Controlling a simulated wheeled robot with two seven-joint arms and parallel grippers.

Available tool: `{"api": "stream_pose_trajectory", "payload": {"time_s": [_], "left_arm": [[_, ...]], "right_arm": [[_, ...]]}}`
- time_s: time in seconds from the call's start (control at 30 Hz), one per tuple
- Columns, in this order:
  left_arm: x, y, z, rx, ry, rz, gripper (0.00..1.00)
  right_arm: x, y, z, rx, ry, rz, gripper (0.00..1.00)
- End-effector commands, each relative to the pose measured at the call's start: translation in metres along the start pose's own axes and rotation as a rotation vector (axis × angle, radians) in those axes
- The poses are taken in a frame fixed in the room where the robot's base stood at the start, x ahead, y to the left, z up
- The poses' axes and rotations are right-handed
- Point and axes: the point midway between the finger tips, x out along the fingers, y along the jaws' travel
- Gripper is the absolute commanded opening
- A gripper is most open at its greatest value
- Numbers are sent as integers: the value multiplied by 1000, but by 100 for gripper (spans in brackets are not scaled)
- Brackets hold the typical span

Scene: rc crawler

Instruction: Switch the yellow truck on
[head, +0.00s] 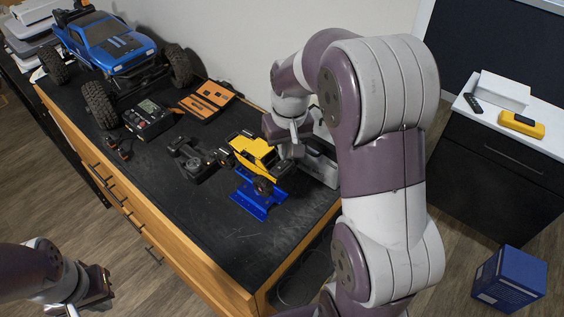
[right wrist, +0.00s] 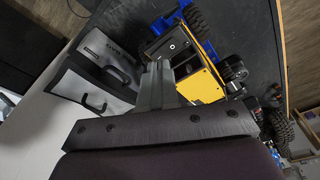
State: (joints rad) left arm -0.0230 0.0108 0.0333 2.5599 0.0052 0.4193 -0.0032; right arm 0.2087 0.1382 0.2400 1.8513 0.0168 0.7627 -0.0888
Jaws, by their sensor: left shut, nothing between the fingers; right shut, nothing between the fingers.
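The yellow truck (head: 254,153) sits tilted on a blue stand (head: 258,198) on the black worktop. In the right wrist view the truck's yellow body (right wrist: 204,86) lies just right of my fingers, with a dark panel and a small round detail on it. My right gripper (head: 292,148) is shut and empty beside the truck's right end; its fingertips (right wrist: 157,68) look very close to the body, but I cannot tell whether they touch. No power switch can be made out clearly. My left gripper (head: 100,287) is shut and empty, low at the left, away from the worktop.
A grey case (head: 319,163) stands right of the truck, partly behind my right arm. The front worktop is clear.

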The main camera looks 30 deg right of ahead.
Motion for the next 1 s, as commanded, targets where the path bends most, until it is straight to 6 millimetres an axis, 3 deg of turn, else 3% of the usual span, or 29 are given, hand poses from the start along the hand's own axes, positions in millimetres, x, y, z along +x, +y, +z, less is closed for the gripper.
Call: {"api": "stream_pose_trajectory", "payload": {"time_s": [1.0], "left_arm": [[9,0,1,0,0,0,0]], "right_arm": [[12,0,2,0,0,0,0]]}}
